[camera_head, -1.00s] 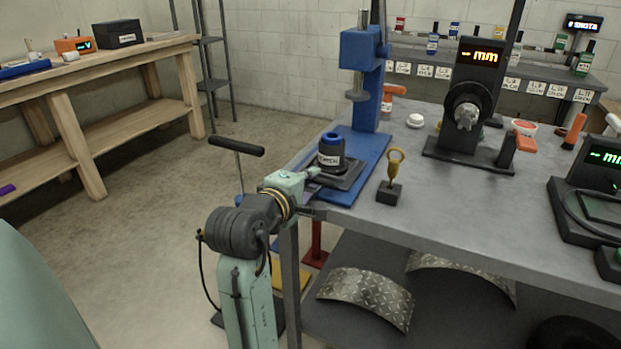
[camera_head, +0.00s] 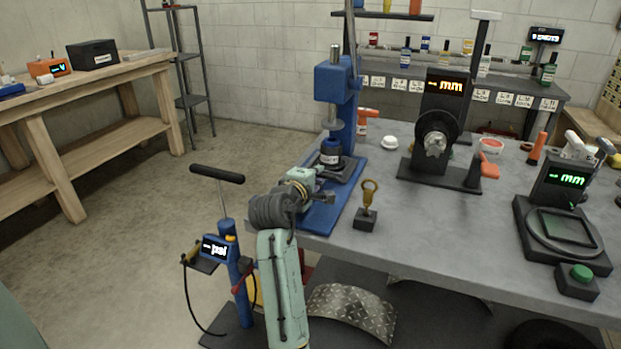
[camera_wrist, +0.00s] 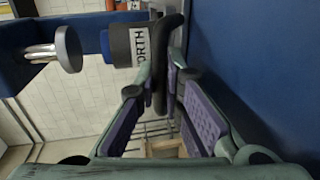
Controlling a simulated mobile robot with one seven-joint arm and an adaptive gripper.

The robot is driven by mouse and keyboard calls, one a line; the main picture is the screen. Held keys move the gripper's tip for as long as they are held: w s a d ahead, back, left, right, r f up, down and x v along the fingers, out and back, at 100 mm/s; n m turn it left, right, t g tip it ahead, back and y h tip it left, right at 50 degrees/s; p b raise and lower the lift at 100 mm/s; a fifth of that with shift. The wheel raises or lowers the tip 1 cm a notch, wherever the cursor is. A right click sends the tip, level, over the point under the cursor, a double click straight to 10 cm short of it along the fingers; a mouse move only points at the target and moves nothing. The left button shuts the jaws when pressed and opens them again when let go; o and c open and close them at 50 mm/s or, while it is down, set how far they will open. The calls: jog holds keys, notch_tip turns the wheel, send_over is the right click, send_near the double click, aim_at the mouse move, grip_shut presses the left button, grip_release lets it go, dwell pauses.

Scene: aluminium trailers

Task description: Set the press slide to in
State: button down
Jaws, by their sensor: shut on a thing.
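The blue press (camera_head: 338,84) stands at the table's left end, with its metal ram pointing down. Its dark slide (camera_head: 344,168) lies on the blue base and carries a dark cylinder (camera_head: 331,158) with a blue top, roughly below the ram in the head view. My gripper (camera_head: 318,182) is at the slide's front, its fingers largely hidden there. In the wrist view my purple-padded fingers close on the slide's dark front part (camera_wrist: 160,98). The labelled cylinder (camera_wrist: 128,45) stands just beyond the tips, near the ram's round foot (camera_wrist: 68,50).
A small stand with a yellow ring-topped piece (camera_head: 368,198) is close on the right. A black dial gauge (camera_head: 436,140) stands farther right. A blue floor pump (camera_head: 228,256) with a black handle stands left of my arm. Open floor lies farther left.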

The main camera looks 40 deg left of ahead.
jog(key=shift+w, duration=0.25)
jog(key=shift+r, duration=0.2)
jog(key=shift+w, duration=0.1)
jog(key=c, duration=2)
grip_release()
jog(key=shift+w+a+f, duration=0.1)
jog(key=shift+f, duration=0.05)
jog(key=shift+o, duration=0.2)
jog(key=v, duration=1.2)
